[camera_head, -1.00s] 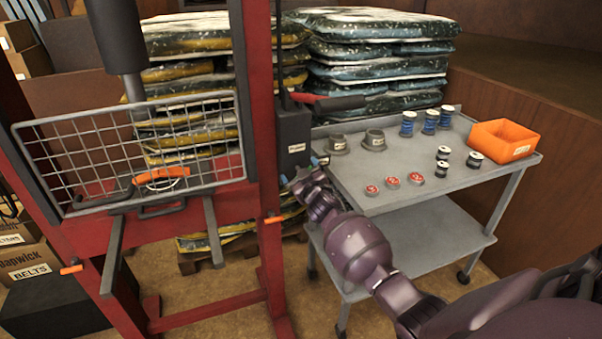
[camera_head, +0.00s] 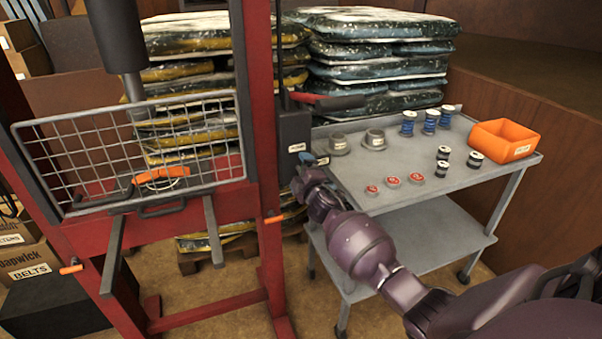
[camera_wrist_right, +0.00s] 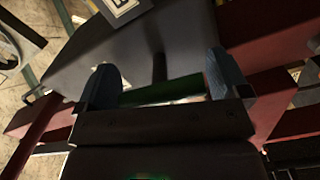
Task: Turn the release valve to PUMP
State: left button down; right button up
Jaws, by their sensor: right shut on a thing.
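The black pump box (camera_head: 293,130) is on the right post of the red press. It carries a small white label (camera_head: 297,148), too small to read. My right gripper (camera_head: 308,168) is at the lower part of this box, its blue fingertips against it. In the right wrist view the gripper (camera_wrist_right: 160,82) has its two blue fingers on either side of a green bar (camera_wrist_right: 175,90), which I take to be the release valve's handle. A dark stem stands behind it. The valve's pointing direction cannot be read. My left gripper is not in view.
A grey cart (camera_head: 400,195) stands right of the press with spools, red-topped tins, grey cups and an orange bin (camera_head: 503,141). A red pump lever with a dark grip (camera_head: 335,103) sticks out above my gripper. A wire guard (camera_head: 130,150) covers the press front.

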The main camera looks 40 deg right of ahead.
jog(key=shift+r+n, duration=0.1)
jog(key=shift+n, duration=0.5)
jog(key=o, duration=0.6)
jog(key=shift+c, duration=0.2)
jog(key=shift+s, duration=0.15)
jog(key=p+v, duration=0.1)
jog(key=v, duration=0.9)
jog(key=shift+s+p, duration=0.3)
